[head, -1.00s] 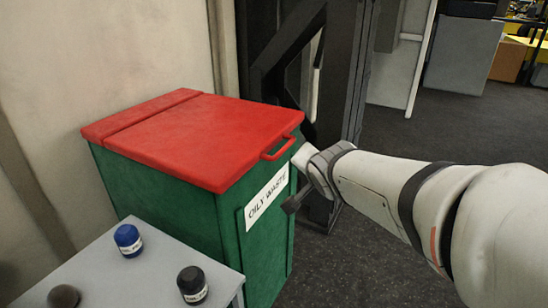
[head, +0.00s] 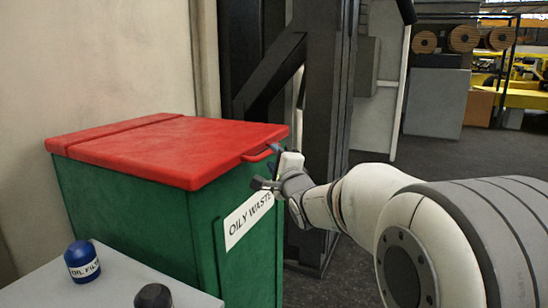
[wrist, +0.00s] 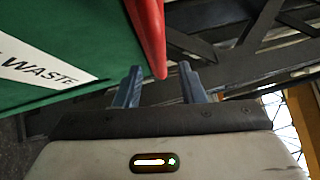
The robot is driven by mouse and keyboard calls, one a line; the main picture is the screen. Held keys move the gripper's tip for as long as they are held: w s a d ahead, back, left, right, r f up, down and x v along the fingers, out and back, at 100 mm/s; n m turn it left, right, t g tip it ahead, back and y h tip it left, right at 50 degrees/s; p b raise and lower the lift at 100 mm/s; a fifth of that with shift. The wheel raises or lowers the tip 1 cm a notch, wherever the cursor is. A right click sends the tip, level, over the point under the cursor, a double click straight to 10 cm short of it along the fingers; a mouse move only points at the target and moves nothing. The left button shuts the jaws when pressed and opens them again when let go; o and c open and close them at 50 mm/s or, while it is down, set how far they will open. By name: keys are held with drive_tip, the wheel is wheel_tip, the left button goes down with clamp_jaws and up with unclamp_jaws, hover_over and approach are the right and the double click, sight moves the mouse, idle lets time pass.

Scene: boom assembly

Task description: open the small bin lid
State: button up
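The small bin (head: 130,215) is a green box with an "OILY WASTE" label (head: 249,219) on its front. Its red lid (head: 170,148) lies flat and closed. A red handle (head: 260,155) sticks out from the lid's front edge. My gripper (head: 267,166) is at the handle, coming from the right. In the wrist view its two blue-grey fingers (wrist: 160,74) stand apart. The tip of a red part (wrist: 152,40) shows between the fingertips; I cannot tell if it is the handle or the lid edge, or whether it is touched.
A grey table (head: 125,280) with a blue oil filter (head: 82,261) and a black one (head: 153,296) stands at the front left. A dark steel frame (head: 325,120) rises close behind my gripper. A wall (head: 95,60) is behind the bin.

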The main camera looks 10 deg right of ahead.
sight(270, 152)
drive_tip(key=shift+w+a+r, duration=0.15)
drive_tip(key=shift+w, duration=1)
drive_tip(key=shift+w+a+r, duration=0.15)
drive_tip(key=shift+w, duration=0.95)
drive_tip(key=shift+c, duration=0.3)
clamp_jaws()
